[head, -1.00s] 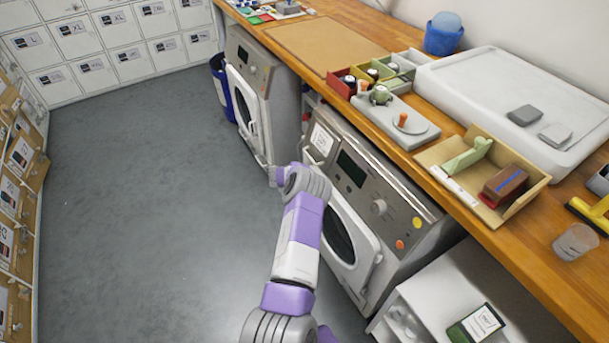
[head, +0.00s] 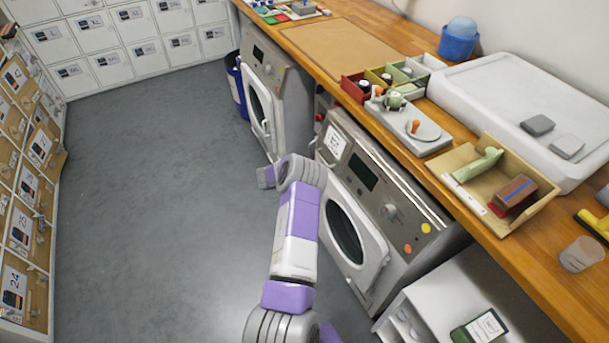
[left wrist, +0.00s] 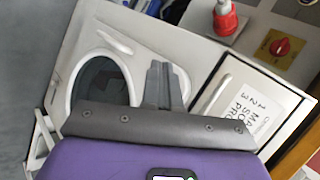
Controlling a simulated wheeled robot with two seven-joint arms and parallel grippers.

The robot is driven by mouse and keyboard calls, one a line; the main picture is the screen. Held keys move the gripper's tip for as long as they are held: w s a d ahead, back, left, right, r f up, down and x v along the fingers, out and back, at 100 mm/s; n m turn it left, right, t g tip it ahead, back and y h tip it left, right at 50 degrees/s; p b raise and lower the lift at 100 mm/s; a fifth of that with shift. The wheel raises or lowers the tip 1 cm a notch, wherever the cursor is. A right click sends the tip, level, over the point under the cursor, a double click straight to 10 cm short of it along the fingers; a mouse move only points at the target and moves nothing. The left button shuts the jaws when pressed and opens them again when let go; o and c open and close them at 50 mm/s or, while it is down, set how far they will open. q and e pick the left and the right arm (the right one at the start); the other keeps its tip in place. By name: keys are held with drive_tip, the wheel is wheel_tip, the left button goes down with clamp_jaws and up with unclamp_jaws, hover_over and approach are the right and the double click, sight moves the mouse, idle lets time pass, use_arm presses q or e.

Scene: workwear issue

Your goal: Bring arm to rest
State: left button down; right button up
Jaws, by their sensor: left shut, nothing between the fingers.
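My left arm (head: 296,235), purple, white and grey, reaches up from the bottom middle of the head view, over the floor in front of the near machine. It bends at a grey joint (head: 301,172), and a short purple and grey part shows beyond it. Its fingers cannot be made out in the head view. In the left wrist view my left gripper (left wrist: 164,85) has its dark fingers together with nothing between them. Behind it are a white machine front with a round dark opening (left wrist: 98,85) and a printed sheet (left wrist: 245,112). My right gripper is in neither view.
The near machine (head: 375,195) and far machine (head: 278,90) stand under a wooden counter (head: 500,235) holding trays and boxes. A white shelf unit (head: 415,300) is at lower right. Lockers line the back and left. The grey floor (head: 150,200) on the left is clear.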

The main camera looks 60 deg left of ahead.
use_arm(q)
drive_tip(key=shift+s+a+r+p, duration=0.1)
drive_tip(key=shift+s+r+p, duration=0.05)
drive_tip(key=shift+s+r, duration=0.55)
drive_tip(key=shift+s+r+p, duration=0.15)
drive_tip(key=shift+s+r, duration=0.3)
drive_tip(key=shift+s, duration=0.3)
